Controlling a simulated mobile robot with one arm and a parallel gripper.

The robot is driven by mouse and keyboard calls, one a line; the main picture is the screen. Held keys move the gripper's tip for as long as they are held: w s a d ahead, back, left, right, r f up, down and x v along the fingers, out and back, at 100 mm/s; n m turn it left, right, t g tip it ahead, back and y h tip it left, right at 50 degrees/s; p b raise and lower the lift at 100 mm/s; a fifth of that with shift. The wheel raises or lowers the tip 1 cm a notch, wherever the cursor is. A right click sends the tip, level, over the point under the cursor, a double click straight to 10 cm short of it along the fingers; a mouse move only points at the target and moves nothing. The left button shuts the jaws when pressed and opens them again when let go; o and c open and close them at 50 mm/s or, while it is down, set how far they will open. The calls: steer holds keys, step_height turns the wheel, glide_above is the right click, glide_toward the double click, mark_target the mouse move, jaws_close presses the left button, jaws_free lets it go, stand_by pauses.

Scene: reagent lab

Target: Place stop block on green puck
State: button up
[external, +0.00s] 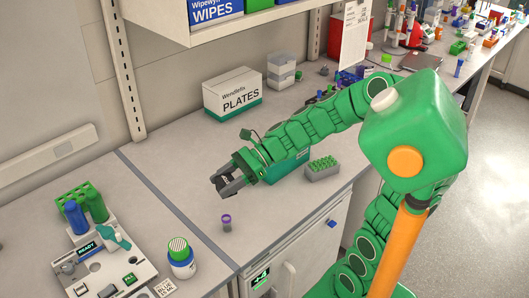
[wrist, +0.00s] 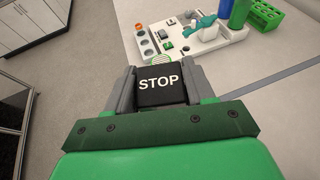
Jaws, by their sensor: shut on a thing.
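My gripper (external: 227,183) is shut on the black stop block (wrist: 162,86), with its white STOP lettering facing the wrist camera between the two grey fingers. In the external view the gripper is above the bench, and the block is hard to tell from the dark fingers. A small green piece (external: 129,279), the likely green puck, sits on the pale control board (external: 142,268) at the lower left. It also shows in the wrist view (wrist: 168,46), beyond the held block. The gripper is apart from it, to its upper right in the external view.
A bottle with a green-and-white ridged cap (external: 178,247) stands right of the board. A small purple-capped vial (external: 226,222) stands below the gripper. A green rack (external: 76,196) and blue cylinder (external: 75,217) are behind the board. A PLATES box (external: 233,95) stands near the wall.

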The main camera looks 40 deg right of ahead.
steer(key=s+a+r+n+g, duration=0.2)
steer(key=s+a+n+g, duration=0.15)
steer(key=s+a, duration=0.45)
glide_above(176, 245)
steer(key=s, duration=0.1)
steer(key=shift+m, duration=0.35)
steer(key=f, duration=0.9)
steer(key=shift+d+f, duration=0.1)
steer(key=shift+d, duration=0.25)
steer(key=shift+w+a+f, duration=0.3)
steer(key=shift+w+f, duration=0.1)
steer(key=shift+f, duration=1.75)
steer(key=shift+f, duration=0.15)
steer(key=o, duration=1.2)
steer(key=shift+o, duration=0.2)
